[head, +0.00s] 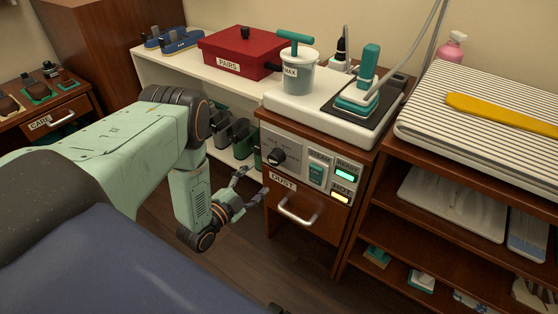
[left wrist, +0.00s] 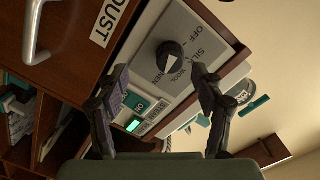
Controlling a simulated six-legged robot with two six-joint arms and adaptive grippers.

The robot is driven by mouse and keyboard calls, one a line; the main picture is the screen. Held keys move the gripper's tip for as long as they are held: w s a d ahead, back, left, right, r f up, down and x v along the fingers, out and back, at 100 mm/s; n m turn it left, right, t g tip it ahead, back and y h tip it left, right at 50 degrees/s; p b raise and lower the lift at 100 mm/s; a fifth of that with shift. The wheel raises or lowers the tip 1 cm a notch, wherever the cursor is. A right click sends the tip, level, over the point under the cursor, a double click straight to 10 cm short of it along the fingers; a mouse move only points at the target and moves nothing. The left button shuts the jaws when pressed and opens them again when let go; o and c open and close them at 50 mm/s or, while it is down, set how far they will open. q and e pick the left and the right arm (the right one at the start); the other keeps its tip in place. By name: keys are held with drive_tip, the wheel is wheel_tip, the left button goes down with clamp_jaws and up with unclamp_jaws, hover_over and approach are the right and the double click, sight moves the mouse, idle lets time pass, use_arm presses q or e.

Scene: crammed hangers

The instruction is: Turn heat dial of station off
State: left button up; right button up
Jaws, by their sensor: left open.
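The heat dial (head: 277,156) is a black round knob with a raised grip on the grey front panel (head: 298,150) of the ironing station. In the left wrist view the dial (left wrist: 171,55) has OFF and SILK printed beside it, with other words partly legible. I cannot tell which setting it points at. My left gripper (head: 251,182) is open and empty, low and in front of the panel's left side. In the left wrist view the fingers (left wrist: 158,70) are spread, and the dial appears between and beyond their tips, apart from them. My right gripper is not in view.
Right of the dial are a green switch (head: 317,174) and lit indicators (head: 345,176). The DUST drawer handle (head: 298,212) sticks out below. An iron (head: 360,92) and a MAX-marked jug (head: 299,80) stand on top. Floor before the drawer is clear.

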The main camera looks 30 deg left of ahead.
sight(272, 161)
use_arm(q)
drive_tip(key=shift+m+t, duration=0.4)
drive_tip(key=shift+m, duration=0.4)
drive_tip(key=w+b, duration=0.1)
drive_tip(key=w, duration=0.1)
drive_tip(key=w+r, duration=0.1)
drive_tip(key=w, duration=0.2)
drive_tip(key=w+d+b, duration=0.1)
drive_tip(key=w, duration=0.2)
drive_tip(key=shift+r+b, duration=0.35)
drive_tip(key=c, duration=1.2)
